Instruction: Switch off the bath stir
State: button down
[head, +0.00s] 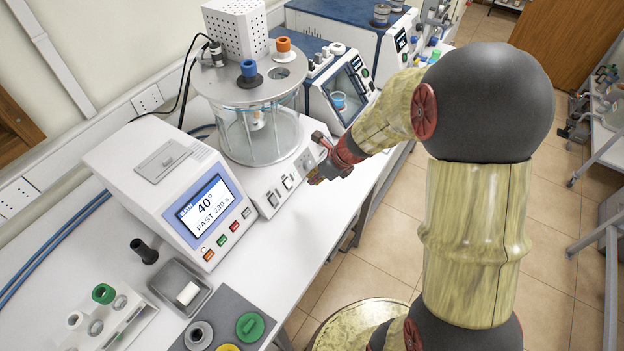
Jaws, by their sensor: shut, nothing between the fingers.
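The glass bath (262,132) stands on a white base in the middle of the bench. The base's sloped front panel (277,189) carries several dark rocker switches; which one is the stir switch, and its position, is too small to tell. My gripper (314,180) is shut and empty at the right end of this panel, close to its front. I cannot tell whether it touches the panel. The gripper and wrist hide part of the panel's right end. The controller (165,190) left of the bath has a lit screen (207,207) reading "BATH 40°" and "FAST 230 s".
A blue-topped instrument (340,95) stands behind and right of the bath. A metal tray (180,287), a black stopper (144,251) and a rack (112,318) lie at the front left. Bare bench (300,240) lies in front of the base. A shelf stands far right.

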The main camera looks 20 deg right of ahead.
aim_at(288, 183)
jog(key=x, duration=0.3)
jog(key=b+x, duration=0.1)
jog(key=x, duration=0.2)
jog(key=b+x, duration=0.1)
jog(key=x, duration=0.2)
jog(key=shift+w+a, duration=0.35)
jog(key=shift+w, duration=0.05)
jog(key=shift+w+a+f+b, duration=0.3)
jog(key=shift+w+a+f, duration=0.1)
jog(key=shift+w, duration=0.2)
jog(key=shift+w+f, duration=0.1)
jog(key=shift+f, duration=0.2)
jog(key=shift+a, duration=0.1)
jog(key=shift+r, duration=0.15)
jog(key=shift+w+a+r+p, duration=0.1)
jog(key=shift+r+p, duration=0.6)
jog(key=shift+p, duration=0.15)
